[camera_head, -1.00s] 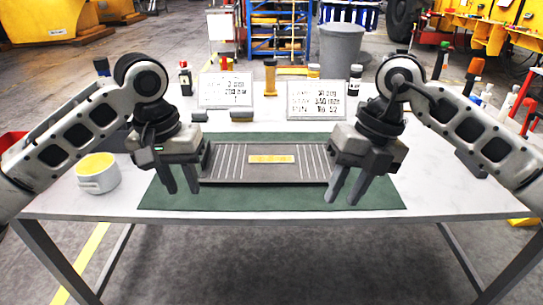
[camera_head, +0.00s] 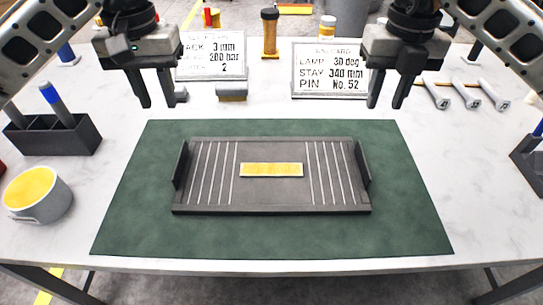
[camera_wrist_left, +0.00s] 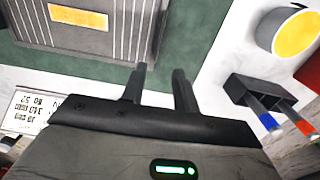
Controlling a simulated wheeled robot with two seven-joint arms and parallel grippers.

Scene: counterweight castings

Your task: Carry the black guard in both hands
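The black guard (camera_head: 272,197) lies flat on the green mat (camera_head: 270,240). It is a dark plate with white stripes, a yellow label (camera_head: 271,169) and an upright flange at each short end. My left gripper (camera_head: 157,104) is open and empty, fingers pointing down, beyond the guard's left end in the head view. My right gripper (camera_head: 386,105) is open and empty, beyond the guard's right end. Both are apart from the guard. The left wrist view shows part of the guard (camera_wrist_left: 95,38) and the open left fingers (camera_wrist_left: 159,71) beside its striped end.
A cup with yellow contents (camera_head: 38,195) and a dark holder (camera_head: 55,137) stand left of the mat. Two white cards (camera_head: 330,82) stand at the back. Several wrenches (camera_head: 465,95) lie at the right rear. The white table beside the mat is mostly clear.

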